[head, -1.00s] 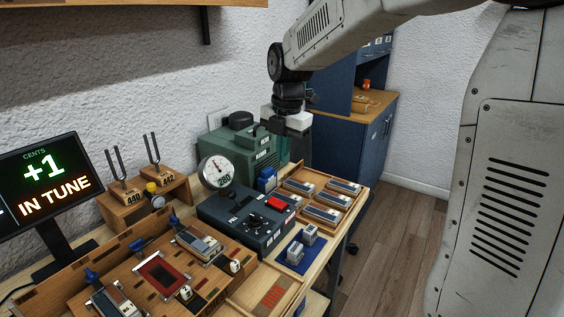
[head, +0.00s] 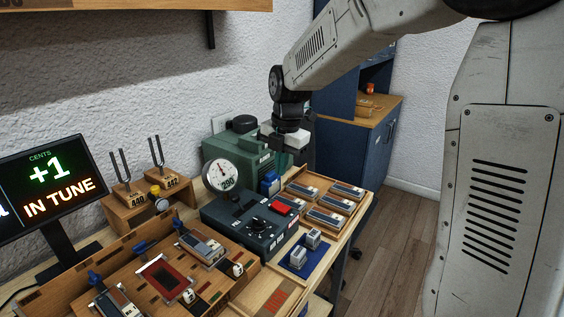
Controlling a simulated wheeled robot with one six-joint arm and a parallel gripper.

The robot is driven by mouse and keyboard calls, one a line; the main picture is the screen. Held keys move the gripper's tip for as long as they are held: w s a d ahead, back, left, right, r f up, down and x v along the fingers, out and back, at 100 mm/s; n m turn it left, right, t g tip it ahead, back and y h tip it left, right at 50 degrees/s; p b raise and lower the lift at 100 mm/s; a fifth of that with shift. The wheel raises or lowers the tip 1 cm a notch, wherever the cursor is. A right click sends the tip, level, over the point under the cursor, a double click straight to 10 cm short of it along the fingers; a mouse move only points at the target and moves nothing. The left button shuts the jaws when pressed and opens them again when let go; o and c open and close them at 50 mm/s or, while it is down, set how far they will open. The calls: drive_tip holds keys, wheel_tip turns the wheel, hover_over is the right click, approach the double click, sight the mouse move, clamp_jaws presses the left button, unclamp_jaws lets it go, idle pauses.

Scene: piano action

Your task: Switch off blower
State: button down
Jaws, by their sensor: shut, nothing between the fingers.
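A dark control box (head: 245,228) stands on the bench with a black knob, small labels and a red rocker switch (head: 284,206) on its top. A round white gauge (head: 221,175) reading about 280 or 290 rises from its back left. Behind it is a green machine housing (head: 220,148) with a black round cap, which looks like the blower. My gripper (head: 283,150) is shut and empty, in the air in front of the green housing's right side, above and behind the red switch. It appears apart from both. Its fingertips are hard to make out.
A wooden tray (head: 318,222) of several metal reed blocks lies right of the box. A blue mat (head: 297,272) with two small blocks is in front. Tuning forks (head: 158,155) and a monitor (head: 45,185) reading "+1 IN TUNE" are left.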

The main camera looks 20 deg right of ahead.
sight(277, 204)
drive_tip(key=f, duration=0.6)
drive_tip(key=w+f, duration=0.1)
drive_tip(key=f, duration=0.3)
drive_tip(key=shift+a+f, duration=0.1)
drive_tip(key=shift+a, duration=0.25)
